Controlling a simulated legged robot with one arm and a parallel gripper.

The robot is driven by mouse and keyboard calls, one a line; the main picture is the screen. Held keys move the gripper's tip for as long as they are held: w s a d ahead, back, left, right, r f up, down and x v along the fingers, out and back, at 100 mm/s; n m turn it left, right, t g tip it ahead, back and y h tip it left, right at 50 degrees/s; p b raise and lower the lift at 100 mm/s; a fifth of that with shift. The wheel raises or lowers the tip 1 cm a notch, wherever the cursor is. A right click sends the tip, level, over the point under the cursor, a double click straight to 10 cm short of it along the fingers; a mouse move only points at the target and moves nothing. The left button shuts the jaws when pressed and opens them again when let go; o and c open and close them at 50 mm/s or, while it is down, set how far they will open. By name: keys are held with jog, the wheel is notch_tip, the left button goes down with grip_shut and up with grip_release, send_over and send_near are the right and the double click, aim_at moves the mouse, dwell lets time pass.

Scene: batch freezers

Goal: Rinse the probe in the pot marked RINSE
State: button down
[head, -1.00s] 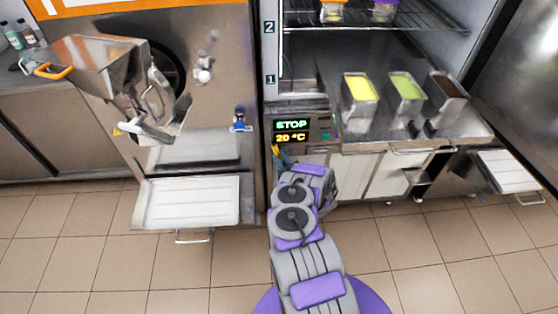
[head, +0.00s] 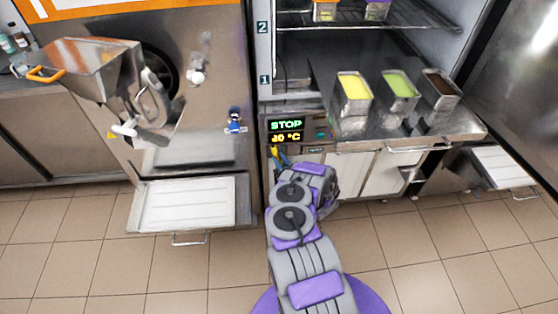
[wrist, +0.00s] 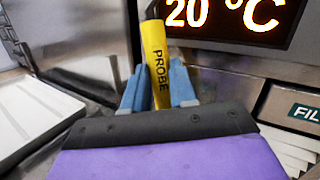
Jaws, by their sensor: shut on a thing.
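The probe has a yellow handle (wrist: 158,62) marked PROBE, seen in the wrist view just below the display. My gripper (wrist: 158,88) is shut on this handle, with its blue fingers on either side. The handle's upper end is dark and runs up past the left edge of the display; the rest of the probe is hidden. In the head view the yellow of the probe (head: 275,153) shows small at the end of my arm, below the control panel. I see no pot marked RINSE in either view.
The display (head: 287,131) reads STOP and 20 °C. Metal pans of yellow (head: 354,88), green (head: 399,87) and brown (head: 441,86) mix stand on the counter at right. A white tray (head: 185,206) juts out at lower left. The tiled floor in front is clear.

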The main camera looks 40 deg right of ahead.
jog(key=shift+w+a+f, duration=0.25)
jog(key=shift+w+a, duration=0.15)
jog(key=shift+w, duration=0.05)
jog(key=shift+w+a+f, duration=0.2)
jog(key=shift+w+a, duration=0.15)
jog(key=shift+w, duration=0.1)
dwell(1.1)
jog(key=shift+r, duration=0.1)
notch_tip(320, 180, up, 10)
jog(key=p, duration=0.2)
jog(key=shift+p, duration=0.3)
dwell(0.7)
dwell(1.0)
